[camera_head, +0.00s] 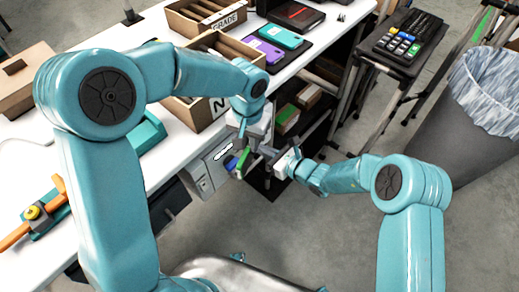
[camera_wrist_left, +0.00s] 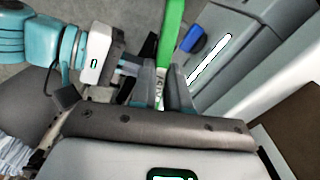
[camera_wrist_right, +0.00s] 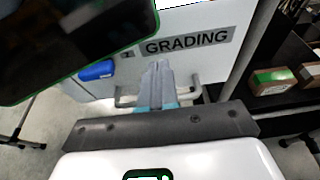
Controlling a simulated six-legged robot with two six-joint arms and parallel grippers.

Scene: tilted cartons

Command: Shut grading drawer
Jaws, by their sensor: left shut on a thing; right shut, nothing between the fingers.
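The grading drawer (camera_wrist_right: 215,70) has a pale front with a "GRADING" label and a grey bar handle (camera_wrist_right: 125,100). It is under the white bench. How far it stands out is not clear. My right gripper (camera_wrist_right: 157,68) is shut and empty, its fingertips in front of the drawer face by the handle. Whether they touch is not clear. My left gripper (camera_wrist_left: 162,98) is shut on a green-edged phone (camera_wrist_left: 171,45), seen edge-on there. Its dark face (camera_wrist_right: 70,35) fills the upper left of the right wrist view. In the head view both grippers are close together.
A blue piece (camera_wrist_right: 97,70) is at the drawer front. The bench (camera_head: 110,40) carries open cartons (camera_head: 205,15), one marked GRADE, and purple and teal phones (camera_head: 262,50). A dark shelf (camera_wrist_right: 285,100) with small boxes is beside the drawer.

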